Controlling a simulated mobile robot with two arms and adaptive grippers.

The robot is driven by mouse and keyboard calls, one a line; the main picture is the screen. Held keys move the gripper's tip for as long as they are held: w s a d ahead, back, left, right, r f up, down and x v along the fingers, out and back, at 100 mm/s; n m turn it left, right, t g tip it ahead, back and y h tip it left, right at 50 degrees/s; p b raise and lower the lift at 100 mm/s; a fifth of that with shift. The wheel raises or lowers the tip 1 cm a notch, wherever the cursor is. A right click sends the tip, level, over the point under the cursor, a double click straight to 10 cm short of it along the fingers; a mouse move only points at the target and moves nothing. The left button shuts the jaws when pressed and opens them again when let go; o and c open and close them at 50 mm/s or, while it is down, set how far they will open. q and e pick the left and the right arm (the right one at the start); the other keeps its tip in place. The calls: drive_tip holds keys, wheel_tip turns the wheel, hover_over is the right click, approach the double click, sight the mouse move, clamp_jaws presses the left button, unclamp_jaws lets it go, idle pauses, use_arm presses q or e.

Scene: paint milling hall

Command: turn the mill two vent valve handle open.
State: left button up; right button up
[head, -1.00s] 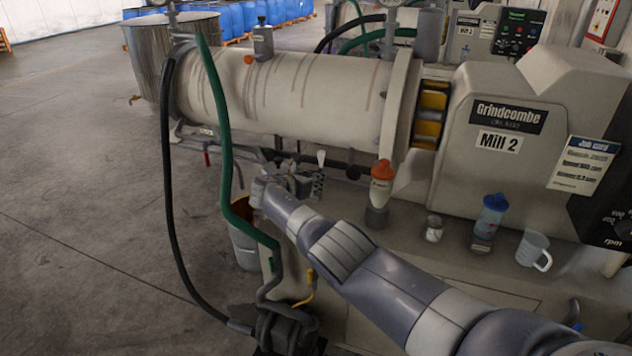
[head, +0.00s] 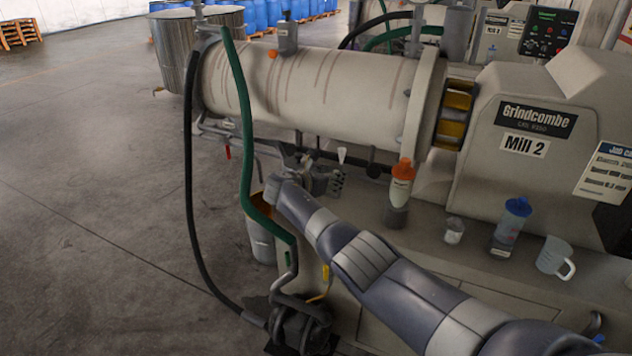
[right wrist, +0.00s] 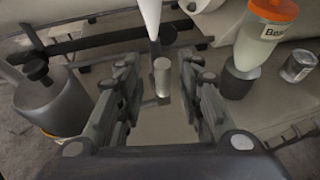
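Mill 2 (head: 300,85) is a long pale cylinder with brown streaks, joined to a housing labelled "Mill 2" (head: 525,144). A red handle (head: 227,152) hangs below its left end. A grey fitting (head: 287,40) with an orange knob (head: 271,53) stands on top. No vent label is readable, so I cannot tell which is the vent valve handle. My right gripper (head: 312,174) is below the cylinder, apart from both handles. In the right wrist view its fingers (right wrist: 162,98) are spread, with a small metal cylinder (right wrist: 162,77) showing between them, not gripped. My left gripper is out of view.
Green (head: 245,130) and black (head: 191,200) hoses hang at the left. Open floor (head: 80,220) lies further left.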

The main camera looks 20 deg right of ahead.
drive_tip(key=v, duration=1)
drive_tip(key=shift+s+a, duration=0.2)
drive_tip(key=s+a+f+m+y, duration=0.1)
drive_tip(key=s+f+y, duration=0.15)
drive_tip(key=f, duration=0.85)
drive_tip(key=s+f+m+y, duration=0.1)
drive_tip(key=s+f, duration=0.2)
drive_tip(key=f, duration=0.8)
drive_tip(key=s+a+f+m+g+y, duration=0.1)
drive_tip(key=s+a+f+m+y, duration=0.1)
drive_tip(key=s+f, duration=0.65)
drive_tip(key=s+a+f+m+g+y, duration=0.1)
drive_tip(key=s+f+m+g+y, duration=0.15)
drive_tip(key=s+f, duration=0.65)
drive_tip(key=s+a+f+m+g+y, duration=0.2)
drive_tip(key=s+f+m, duration=0.5)
drive_tip(key=s+f, duration=1.1)
drive_tip(key=s+f+m+y, duration=0.1)
drive_tip(key=s+f+m, duration=0.2)
drive_tip(key=s, duration=2)
drive_tip(key=m, duration=0.5)
drive_tip(key=shift+a+y, duration=0.4)
